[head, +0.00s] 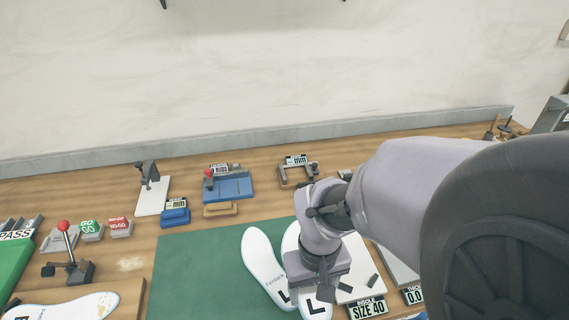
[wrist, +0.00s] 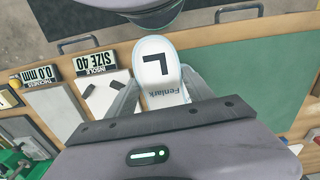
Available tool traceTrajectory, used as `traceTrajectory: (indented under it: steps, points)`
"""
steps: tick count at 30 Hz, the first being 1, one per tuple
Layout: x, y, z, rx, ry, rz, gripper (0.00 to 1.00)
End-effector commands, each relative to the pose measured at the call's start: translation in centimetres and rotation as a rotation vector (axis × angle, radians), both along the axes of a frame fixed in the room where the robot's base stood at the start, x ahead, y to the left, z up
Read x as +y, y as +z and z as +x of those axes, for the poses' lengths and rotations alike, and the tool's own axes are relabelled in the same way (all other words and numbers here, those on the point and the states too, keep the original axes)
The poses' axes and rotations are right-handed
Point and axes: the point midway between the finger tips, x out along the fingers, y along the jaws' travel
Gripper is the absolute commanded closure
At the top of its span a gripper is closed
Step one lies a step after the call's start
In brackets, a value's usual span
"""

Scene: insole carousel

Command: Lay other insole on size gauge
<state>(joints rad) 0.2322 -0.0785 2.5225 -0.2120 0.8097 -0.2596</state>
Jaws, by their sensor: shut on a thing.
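My gripper (head: 318,288) is shut on a white insole (head: 316,309) marked with a black L. In the wrist view the same insole (wrist: 160,62) shows its L and the word Fenlark between the fingers. It is over the right side of the green mat, beside the size gauge. The size gauge (head: 357,284) is a white plate with small dark blocks, behind a SIZE 40 sign; it also shows in the wrist view (wrist: 96,104). Another white L insole (head: 262,254) lies on the mat to the left. My gripper hides part of the held insole.
The green mat (head: 190,270) is bare on its left. A thickness display (head: 413,295) stands right of the size sign. A red-knobbed lever (head: 68,250), GO and NO-GO blocks (head: 91,230) and another insole (head: 70,307) are at left. Small fixtures (head: 230,185) line the back.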

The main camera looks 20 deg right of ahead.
Motion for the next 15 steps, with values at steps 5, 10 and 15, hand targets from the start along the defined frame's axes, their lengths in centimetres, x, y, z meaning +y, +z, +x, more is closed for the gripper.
traceTrajectory:
  steps: [5,10,15]
  points:
    - [-1.1,1.4,0.6,0.012,-0.007,0.003,0.79]
    - [-2.6,1.0,0.8,0.009,-0.009,0.004,0.79]
    - [-7.3,-0.8,3.1,0.0,-0.012,0.0,0.79]
